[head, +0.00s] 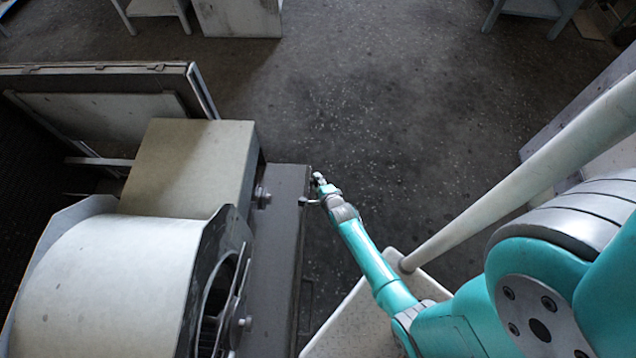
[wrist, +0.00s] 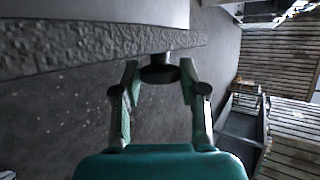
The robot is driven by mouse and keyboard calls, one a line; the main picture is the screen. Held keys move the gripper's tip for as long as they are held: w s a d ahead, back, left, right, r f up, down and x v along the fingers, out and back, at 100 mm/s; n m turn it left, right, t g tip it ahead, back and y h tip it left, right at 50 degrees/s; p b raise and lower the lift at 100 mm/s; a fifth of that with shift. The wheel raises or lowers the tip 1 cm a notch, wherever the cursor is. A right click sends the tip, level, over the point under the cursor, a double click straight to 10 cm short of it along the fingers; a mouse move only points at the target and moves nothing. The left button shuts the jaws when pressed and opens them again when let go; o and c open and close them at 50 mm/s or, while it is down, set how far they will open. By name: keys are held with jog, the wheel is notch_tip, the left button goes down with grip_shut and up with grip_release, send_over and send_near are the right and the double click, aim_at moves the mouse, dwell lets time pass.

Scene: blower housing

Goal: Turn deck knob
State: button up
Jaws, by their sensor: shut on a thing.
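The deck knob (wrist: 160,74) is a dark, round knob on a short stem at the edge of the grey deck (wrist: 100,48) in the wrist view. My gripper (wrist: 160,69) has a finger on each side of it and is shut on it. In the head view the knob (head: 303,201) is a small shape at the right edge of the deck (head: 282,240). My gripper (head: 319,186) is there at the end of the teal arm, reaching in from the right. The fingers are too small there to show their contact.
A pale box (head: 188,165) and a rounded blower housing (head: 105,285) stand left of the deck. Fittings (head: 262,196) stick out from the box's right side. Open floor (head: 400,110) lies beyond and right of the deck. Benches (head: 237,16) stand at the back.

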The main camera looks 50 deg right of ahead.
jog(key=o, duration=1.1)
jog(key=shift+o, duration=0.2)
jog(key=v, duration=1.2)
